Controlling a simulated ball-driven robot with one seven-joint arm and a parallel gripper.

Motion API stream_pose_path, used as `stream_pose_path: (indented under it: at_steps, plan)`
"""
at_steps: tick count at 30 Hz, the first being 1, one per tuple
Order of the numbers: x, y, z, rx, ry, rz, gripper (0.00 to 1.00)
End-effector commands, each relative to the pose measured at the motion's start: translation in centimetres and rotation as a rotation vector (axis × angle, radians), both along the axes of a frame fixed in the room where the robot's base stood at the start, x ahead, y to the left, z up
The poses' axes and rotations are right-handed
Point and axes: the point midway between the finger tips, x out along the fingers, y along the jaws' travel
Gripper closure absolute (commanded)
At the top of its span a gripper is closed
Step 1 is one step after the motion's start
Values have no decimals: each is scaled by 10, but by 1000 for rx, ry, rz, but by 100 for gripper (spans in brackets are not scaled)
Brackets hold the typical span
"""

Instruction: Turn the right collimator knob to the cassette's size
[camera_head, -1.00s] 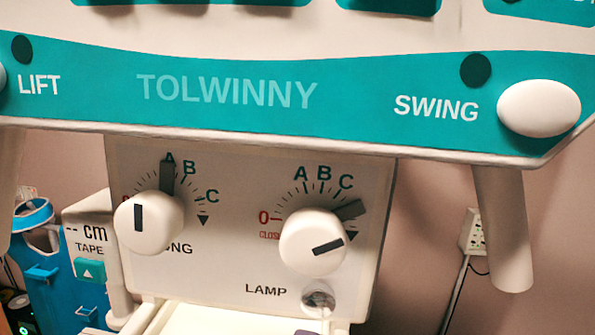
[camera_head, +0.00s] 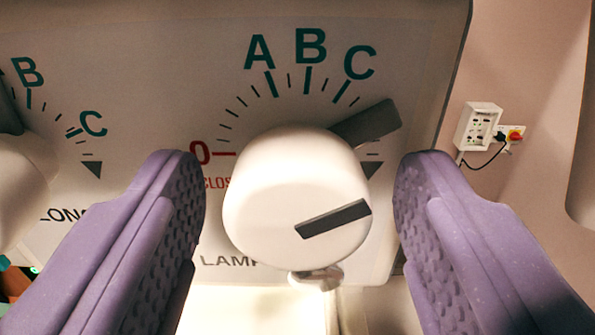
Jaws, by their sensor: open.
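The right collimator knob (camera_head: 275,185) is a white round knob with a dark bar on its face. A dark pointer (camera_head: 368,123) sticks out behind it to the upper right, past the C mark and short of the dark triangle. Its dial carries a red 0 at left, then A, B and C (camera_head: 359,62). My gripper (camera_head: 300,205) is open, its two purple padded fingers on either side of the knob, with a gap visible on each side. The cassette is not in view.
The left knob (camera_head: 15,190) is partly cut off at the left edge, close to my left finger. The lamp button (camera_head: 315,278) sits just below the right knob. A wall socket (camera_head: 478,126) is on the wall at right.

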Motion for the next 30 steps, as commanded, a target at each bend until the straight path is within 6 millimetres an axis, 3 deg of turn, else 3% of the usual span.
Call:
stream_pose_path:
  at_steps: [4,11,20,30]
  plan:
    - [0,0,0,0,0,0,38]
    - [0,0,0,0,0,0,91]
    - [0,0,-1,-31,-3,0,92]
    - [0,-1,-3,-244,-11,-1,92]
